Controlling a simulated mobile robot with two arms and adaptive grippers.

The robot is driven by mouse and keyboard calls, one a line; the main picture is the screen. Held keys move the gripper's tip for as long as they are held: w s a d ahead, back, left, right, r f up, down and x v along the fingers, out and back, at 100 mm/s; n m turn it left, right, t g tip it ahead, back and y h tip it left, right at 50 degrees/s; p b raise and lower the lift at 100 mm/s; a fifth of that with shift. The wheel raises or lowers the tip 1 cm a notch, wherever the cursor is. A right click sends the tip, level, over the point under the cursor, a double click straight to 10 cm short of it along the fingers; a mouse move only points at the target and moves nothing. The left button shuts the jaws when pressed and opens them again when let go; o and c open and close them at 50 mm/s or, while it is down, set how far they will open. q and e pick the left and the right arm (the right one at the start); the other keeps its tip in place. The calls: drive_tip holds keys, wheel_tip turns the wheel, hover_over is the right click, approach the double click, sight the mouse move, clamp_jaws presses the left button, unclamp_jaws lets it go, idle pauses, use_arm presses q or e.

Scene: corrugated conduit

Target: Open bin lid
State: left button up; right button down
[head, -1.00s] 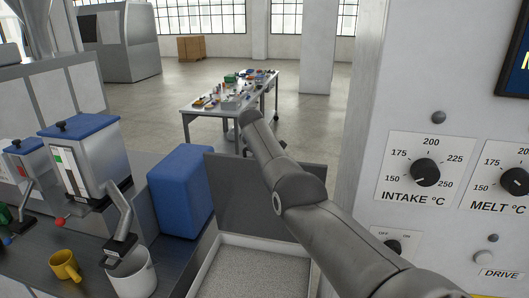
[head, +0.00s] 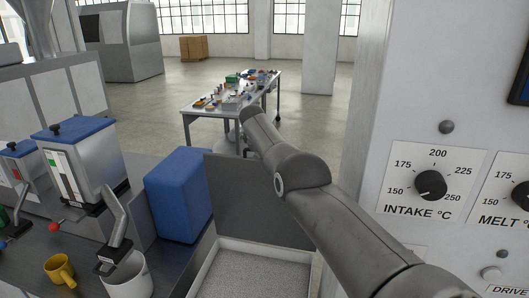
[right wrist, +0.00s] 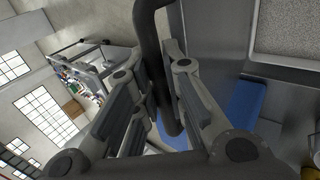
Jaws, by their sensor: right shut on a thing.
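The bin (head: 226,258) in the lower middle of the head view is open at the top and shows pale granules inside. Its grey lid (head: 262,196) stands raised, close to upright, at the bin's far side. My right arm reaches over the lid, and its gripper is hidden in the head view. In the right wrist view, my right gripper (right wrist: 155,65) is shut on a dark curved bar (right wrist: 150,30), which looks like the lid's handle. The lid's grey face (right wrist: 212,35) is beside the bar. My left gripper is not in view.
A blue box (head: 178,195) stands left of the lid. Dispensers with blue tops (head: 75,129), a yellow mug (head: 59,269) and a white pot (head: 131,276) are at left. A dial panel (head: 432,160) stands close at right. A cluttered table (head: 205,112) is beyond.

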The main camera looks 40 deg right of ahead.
drive_tip(key=c, duration=1.5)
unclamp_jaws()
drive_tip(key=shift+f, duration=0.1)
drive_tip(key=shift+s, duration=0.1)
drive_tip(key=shift+r, duration=0.2)
